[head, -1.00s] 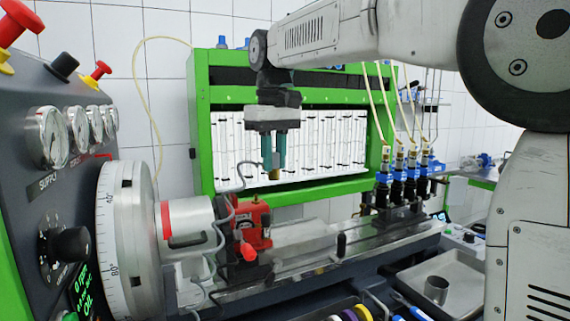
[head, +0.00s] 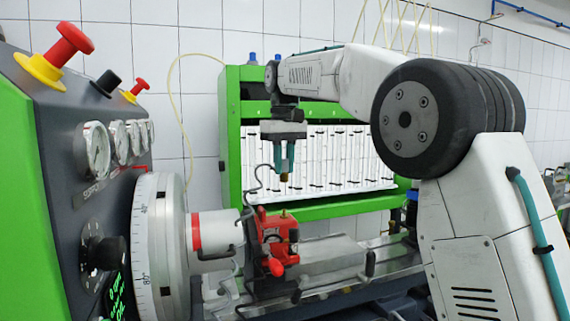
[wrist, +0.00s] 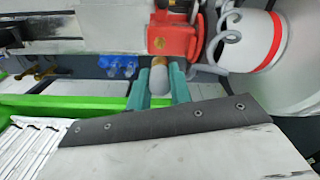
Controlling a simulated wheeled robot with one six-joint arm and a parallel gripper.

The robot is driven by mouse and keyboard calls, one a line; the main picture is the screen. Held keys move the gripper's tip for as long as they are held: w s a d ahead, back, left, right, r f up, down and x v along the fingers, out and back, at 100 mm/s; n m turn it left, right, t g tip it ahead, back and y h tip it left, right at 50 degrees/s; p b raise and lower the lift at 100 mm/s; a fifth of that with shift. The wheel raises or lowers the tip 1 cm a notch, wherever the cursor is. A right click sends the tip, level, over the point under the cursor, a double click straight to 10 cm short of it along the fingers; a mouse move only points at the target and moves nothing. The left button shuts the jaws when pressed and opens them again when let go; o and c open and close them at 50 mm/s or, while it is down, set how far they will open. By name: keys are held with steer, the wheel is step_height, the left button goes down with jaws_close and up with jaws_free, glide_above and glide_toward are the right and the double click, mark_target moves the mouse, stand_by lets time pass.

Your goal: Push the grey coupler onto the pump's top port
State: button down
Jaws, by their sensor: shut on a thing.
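My gripper (head: 284,158) points straight down with its two teal fingers shut on the small coupler (head: 284,177). Its lower end looks brass-brown in the head view; in the wrist view the coupler (wrist: 158,78) looks grey-beige between the fingers (wrist: 160,88). The red pump (head: 275,244) sits below, beside the large dial wheel. Its top port (head: 284,213) shows as a small brassy stub under the coupler, with a clear gap between them.
A bent grey pipe (head: 254,185) rises close to the left of the gripper. The white drum with a red band (head: 212,232) adjoins the pump on the left. The green-framed tube rack (head: 230,130) stands behind. The metal bench bed (head: 335,252) extends right.

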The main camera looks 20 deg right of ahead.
steer(key=shift+f, duration=3.1)
steer(key=shift+f, duration=1.3)
steer(key=c, duration=0.8)
jaws_free()
steer(key=shift+r, duration=3.75)
